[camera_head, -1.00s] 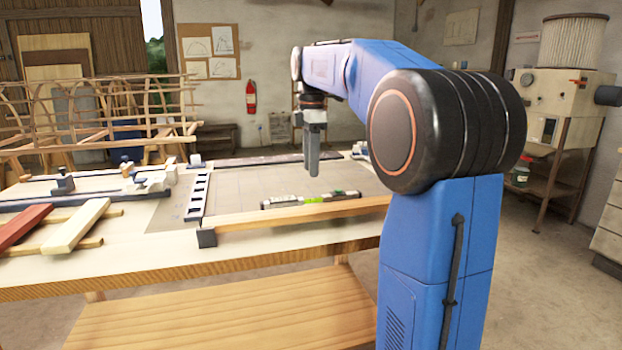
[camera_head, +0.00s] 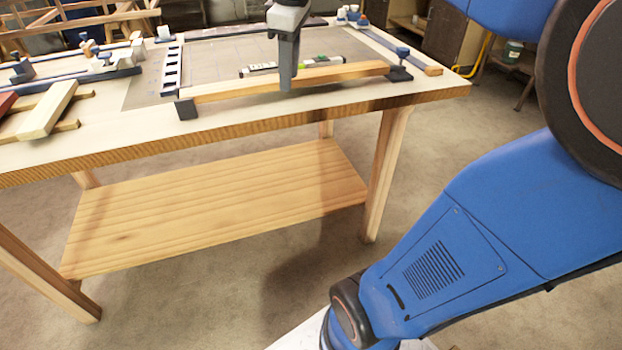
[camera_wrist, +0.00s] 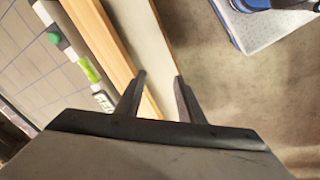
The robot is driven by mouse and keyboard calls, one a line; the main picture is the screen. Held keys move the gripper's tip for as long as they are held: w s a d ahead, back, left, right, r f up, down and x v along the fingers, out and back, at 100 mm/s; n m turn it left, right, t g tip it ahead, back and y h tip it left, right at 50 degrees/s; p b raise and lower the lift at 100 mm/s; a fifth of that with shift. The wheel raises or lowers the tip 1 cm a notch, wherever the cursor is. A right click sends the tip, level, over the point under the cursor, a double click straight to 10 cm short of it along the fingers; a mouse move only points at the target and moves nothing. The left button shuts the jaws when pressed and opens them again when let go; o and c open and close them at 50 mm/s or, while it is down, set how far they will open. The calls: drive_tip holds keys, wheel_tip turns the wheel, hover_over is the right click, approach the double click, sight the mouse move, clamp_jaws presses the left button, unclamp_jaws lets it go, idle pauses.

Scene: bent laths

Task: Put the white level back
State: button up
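The level (camera_head: 262,70), white and black with a green middle, lies on the grey gridded mat just behind a long wooden bar (camera_head: 345,74). My gripper (camera_head: 287,86) hangs in front of the level and hides part of it in the head view. In the wrist view my gripper (camera_wrist: 160,76) has its fingers apart with nothing between them, over the pale front strip of the bench. There the level (camera_wrist: 88,70) shows left of the fingers, beyond the bar (camera_wrist: 103,40).
The bar runs between a dark block (camera_head: 187,109) and a dark clamp (camera_head: 398,70) on the bench (camera_head: 140,130). A white-slotted rail (camera_head: 172,68) stands at the mat's left. Pale and red laths (camera_head: 48,110) lie further left.

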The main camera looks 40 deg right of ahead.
drive_tip(key=s+a+f+m+t, duration=0.1)
drive_tip(key=s+a+f+m, duration=0.2)
drive_tip(key=s+f, duration=0.5)
drive_tip(key=s+a+f+m+t, duration=0.1)
drive_tip(key=s+a+f+m, duration=0.2)
drive_tip(key=s+f, duration=0.6)
drive_tip(key=shift+f+m+t, duration=0.4)
drive_tip(key=shift+m, duration=0.8)
drive_tip(key=shift+a, duration=0.1)
